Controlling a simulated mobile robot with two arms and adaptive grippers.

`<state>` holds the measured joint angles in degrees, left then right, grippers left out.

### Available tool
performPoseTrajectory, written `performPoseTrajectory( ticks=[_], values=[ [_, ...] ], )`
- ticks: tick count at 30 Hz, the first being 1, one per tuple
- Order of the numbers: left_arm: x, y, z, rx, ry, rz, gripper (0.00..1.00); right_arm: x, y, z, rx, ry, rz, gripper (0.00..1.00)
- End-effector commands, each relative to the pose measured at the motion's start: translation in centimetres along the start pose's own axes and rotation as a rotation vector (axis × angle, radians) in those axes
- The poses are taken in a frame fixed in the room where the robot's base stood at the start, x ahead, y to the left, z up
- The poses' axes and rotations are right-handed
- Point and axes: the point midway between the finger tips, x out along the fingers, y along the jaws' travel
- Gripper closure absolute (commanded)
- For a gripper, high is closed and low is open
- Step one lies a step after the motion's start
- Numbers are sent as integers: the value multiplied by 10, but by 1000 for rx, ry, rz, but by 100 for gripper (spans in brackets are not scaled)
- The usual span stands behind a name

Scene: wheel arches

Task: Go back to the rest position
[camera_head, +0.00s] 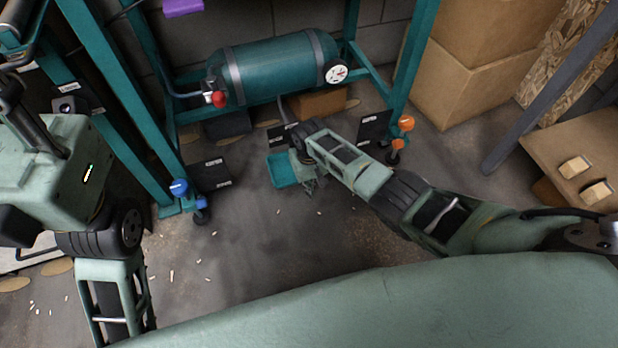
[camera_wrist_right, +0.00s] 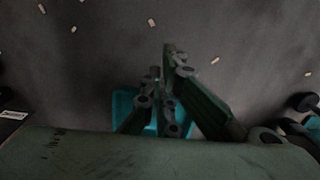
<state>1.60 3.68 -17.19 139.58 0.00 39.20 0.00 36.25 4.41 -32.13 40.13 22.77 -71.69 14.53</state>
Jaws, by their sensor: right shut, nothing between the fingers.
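My right arm reaches from the right edge toward the middle of the head view. Its gripper (camera_head: 312,184) points down at the floor, just right of a small teal tray (camera_head: 284,172). In the right wrist view the right gripper (camera_wrist_right: 162,82) is shut with nothing between its fingers. The teal tray (camera_wrist_right: 124,104) shows behind the fingers there, partly hidden by them. My left arm stands at the left edge of the head view; its gripper cannot be made out.
A teal tank (camera_head: 275,66) with a gauge lies in a teal frame (camera_head: 408,65) at the back. Blue (camera_head: 179,188) and orange (camera_head: 406,123) knobs sit by the frame's feet. Cardboard boxes (camera_head: 465,85) stand at the right. Small pale pieces litter the open floor (camera_head: 245,240).

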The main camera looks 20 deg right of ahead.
Motion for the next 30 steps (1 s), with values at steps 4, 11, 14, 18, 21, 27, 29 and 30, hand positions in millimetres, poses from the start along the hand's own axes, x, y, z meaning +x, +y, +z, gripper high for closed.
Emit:
performPoseTrajectory(
  ticks=[4, 11, 14, 18, 21, 27, 29, 30],
  values=[
    [-2, -1, 1, -2, -18, -7, 60, -8, 0, 0, 0, -1, 0, 100],
    [-4, -1, 1, -3, -20, -8, 60, -8, 0, 1, 0, -1, 0, 100],
    [-4, -1, 1, -3, -19, -8, 60, -5, -5, 6, -11, 0, -8, 100],
    [-4, -1, 1, -3, -19, -8, 60, 0, -25, 29, -56, 14, -44, 100],
    [-4, -1, 1, -3, -19, -8, 60, 0, -41, 54, -95, 36, -78, 100],
    [-3, -1, 1, -3, -19, -8, 60, -17, -55, 106, -143, 96, -120, 100],
    [-3, -1, 1, -3, -19, -8, 60, -25, -54, 122, -150, 115, -126, 100],
    [-3, -1, 1, -2, -19, -8, 60, -32, -53, 132, -152, 129, -128, 100]
  ],
)
